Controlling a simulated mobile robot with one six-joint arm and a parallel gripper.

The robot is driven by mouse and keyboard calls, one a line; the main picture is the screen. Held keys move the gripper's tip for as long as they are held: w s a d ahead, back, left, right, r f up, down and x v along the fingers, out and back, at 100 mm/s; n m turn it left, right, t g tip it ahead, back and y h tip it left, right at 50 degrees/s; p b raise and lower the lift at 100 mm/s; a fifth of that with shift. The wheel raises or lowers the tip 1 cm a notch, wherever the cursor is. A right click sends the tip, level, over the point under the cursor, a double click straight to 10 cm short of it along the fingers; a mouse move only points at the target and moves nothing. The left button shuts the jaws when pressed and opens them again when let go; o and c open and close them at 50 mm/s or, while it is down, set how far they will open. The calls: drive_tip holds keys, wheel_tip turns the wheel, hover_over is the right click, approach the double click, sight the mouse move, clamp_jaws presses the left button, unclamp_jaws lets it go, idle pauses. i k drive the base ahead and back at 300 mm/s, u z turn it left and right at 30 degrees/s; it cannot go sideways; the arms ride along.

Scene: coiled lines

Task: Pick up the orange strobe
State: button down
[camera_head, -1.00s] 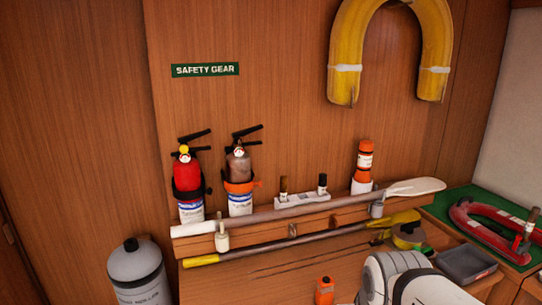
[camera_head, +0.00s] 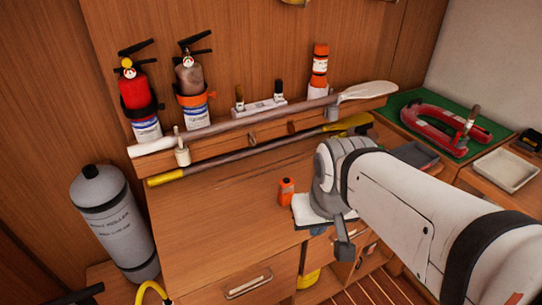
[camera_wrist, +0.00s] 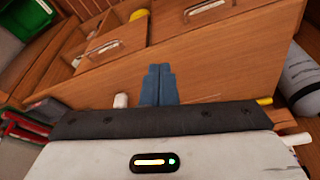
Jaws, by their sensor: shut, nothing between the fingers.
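The orange strobe (camera_head: 286,191) is a small orange block with a dark mark, standing upright on the wooden counter (camera_head: 215,215). It is just left of my white wrist in the head view, and I cannot make it out in the wrist view. My gripper (camera_head: 317,231) shows only as a bit of blue near the counter's front edge, below and right of the strobe in the picture. In the wrist view the blue fingers (camera_wrist: 157,84) are together and empty, with drawer fronts beyond them.
A paddle (camera_head: 250,120) and a yellow-ended pole (camera_head: 260,145) lie along the back ledge. Fire extinguishers (camera_head: 136,95) and an orange-capped canister (camera_head: 319,70) stand behind. A grey cylinder (camera_head: 113,220) stands left. The counter's left part is clear.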

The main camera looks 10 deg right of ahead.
sight(286, 192)
drive_tip(key=u, duration=2.15)
drive_tip(key=k, duration=0.9)
drive_tip(key=z, duration=1.5)
drive_tip(key=i, duration=1)
drive_tip(key=z, duration=0.05)
